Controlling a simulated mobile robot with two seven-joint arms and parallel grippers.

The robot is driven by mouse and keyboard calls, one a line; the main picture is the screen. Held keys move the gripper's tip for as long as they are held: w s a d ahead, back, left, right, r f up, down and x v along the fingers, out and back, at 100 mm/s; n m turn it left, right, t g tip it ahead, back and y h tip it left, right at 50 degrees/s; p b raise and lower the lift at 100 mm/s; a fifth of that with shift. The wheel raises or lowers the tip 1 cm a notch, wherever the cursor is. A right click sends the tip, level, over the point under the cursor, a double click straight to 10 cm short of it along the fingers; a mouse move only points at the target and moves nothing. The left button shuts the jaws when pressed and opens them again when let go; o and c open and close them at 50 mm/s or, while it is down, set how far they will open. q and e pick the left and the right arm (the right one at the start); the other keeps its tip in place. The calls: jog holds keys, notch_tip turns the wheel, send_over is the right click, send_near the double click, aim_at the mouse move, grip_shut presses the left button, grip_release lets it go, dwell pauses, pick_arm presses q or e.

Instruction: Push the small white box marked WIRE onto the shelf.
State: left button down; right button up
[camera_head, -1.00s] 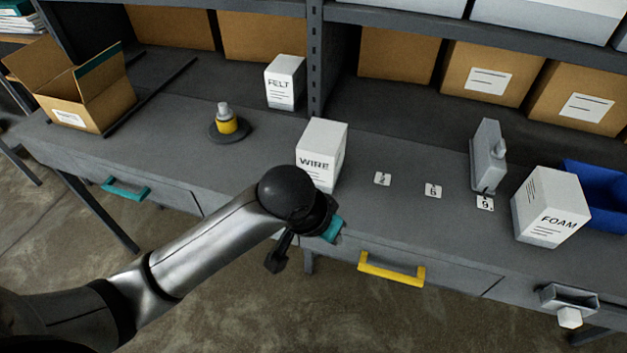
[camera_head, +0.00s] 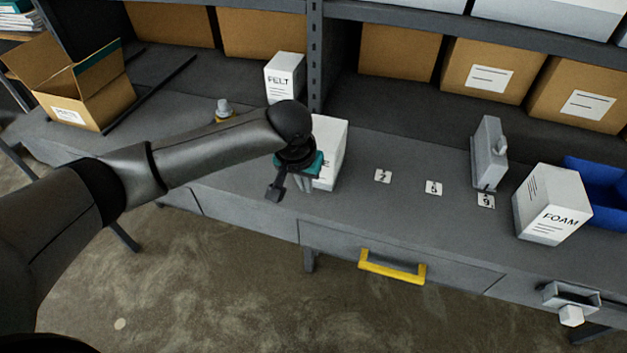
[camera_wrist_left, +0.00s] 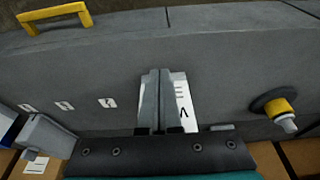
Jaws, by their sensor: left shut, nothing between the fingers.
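The white WIRE box (camera_head: 333,148) stands upright near the front of the grey workbench, below a shelf post. My left arm covers its left part and most of its label. My left gripper (camera_head: 305,184) is shut and empty, pointing down close to the box's front left side. In the left wrist view, the shut fingers (camera_wrist_left: 154,100) overlap the box (camera_wrist_left: 182,103); I cannot tell if they touch it. The dark shelf surface (camera_head: 405,105) lies behind the box, under the upper shelf. My right gripper is out of view.
The FELT box (camera_head: 285,78) stands behind left, beside the post (camera_head: 315,60). Numbered tags, a grey metal part (camera_head: 488,155) and the FOAM box (camera_head: 552,205) are on the right. A yellow-banded item (camera_wrist_left: 280,108) stands left of the WIRE box in the head view.

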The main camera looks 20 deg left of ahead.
pick_arm(q)
jog(key=x, duration=0.5)
jog(key=shift+f+b, duration=0.1)
jog(key=shift+b, duration=0.25)
jog(key=w, duration=0.2)
jog(key=shift+w, duration=1)
